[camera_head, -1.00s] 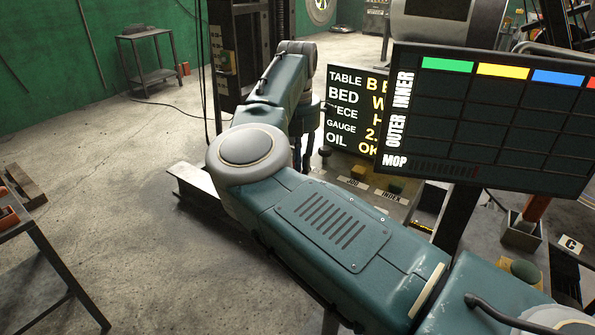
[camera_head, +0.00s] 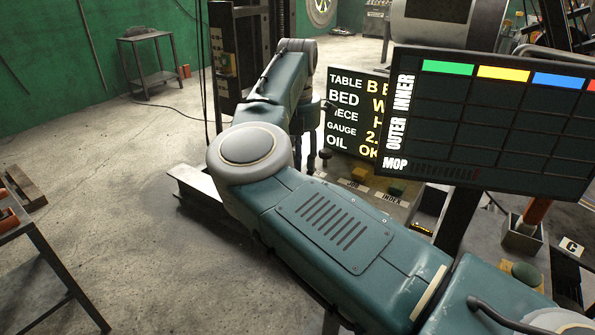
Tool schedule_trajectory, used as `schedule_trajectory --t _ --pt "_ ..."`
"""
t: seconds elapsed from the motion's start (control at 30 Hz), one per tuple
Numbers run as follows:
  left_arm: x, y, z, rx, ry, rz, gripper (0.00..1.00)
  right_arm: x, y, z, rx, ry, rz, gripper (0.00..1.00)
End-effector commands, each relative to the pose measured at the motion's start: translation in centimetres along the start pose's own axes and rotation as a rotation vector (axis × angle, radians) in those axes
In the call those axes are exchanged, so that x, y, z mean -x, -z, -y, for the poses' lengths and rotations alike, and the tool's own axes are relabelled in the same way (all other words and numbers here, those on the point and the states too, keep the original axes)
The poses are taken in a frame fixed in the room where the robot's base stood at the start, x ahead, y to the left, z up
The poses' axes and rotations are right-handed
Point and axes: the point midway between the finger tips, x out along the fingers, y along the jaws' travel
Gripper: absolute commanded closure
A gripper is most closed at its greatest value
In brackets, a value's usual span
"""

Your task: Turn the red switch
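I cannot make out a red switch for certain. An orange-red post (camera_head: 535,211) stands in a small open box at the right, but I cannot tell whether it is a switch. A large teal arm, apparently my right one, runs from the lower right to a round joint and bends up toward the back. Dark parts at its far end, apparently my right gripper (camera_head: 305,137), hang beside the text display and are mostly hidden by the arm. Their fingers cannot be made out. My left gripper is not in view.
A text display (camera_head: 343,118) and a larger grid display (camera_head: 485,135) block the right side. Below them is a panel with a yellow button (camera_head: 359,174) and a green button (camera_head: 396,187). A green knob (camera_head: 525,272) sits lower right. The floor at left is mostly clear.

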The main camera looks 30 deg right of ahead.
Motion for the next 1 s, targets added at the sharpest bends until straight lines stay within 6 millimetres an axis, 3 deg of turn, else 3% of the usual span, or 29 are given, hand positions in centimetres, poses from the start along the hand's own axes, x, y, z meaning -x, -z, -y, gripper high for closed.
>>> schedule_trajectory --t 0.3,0.5,0.7,1.0 --pt "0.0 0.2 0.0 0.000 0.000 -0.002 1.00 6.6 -0.1 0.0 0.001 -0.004 0.004 0.60" --pt "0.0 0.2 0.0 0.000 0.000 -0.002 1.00 9.9 -0.1 0.0 0.001 -0.003 0.004 0.60" --pt "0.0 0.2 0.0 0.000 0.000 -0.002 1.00 11.2 0.0 0.0 0.001 -0.002 0.003 0.60" --pt "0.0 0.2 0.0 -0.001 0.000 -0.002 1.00 11.3 0.0 0.0 0.000 -0.002 0.003 0.60"
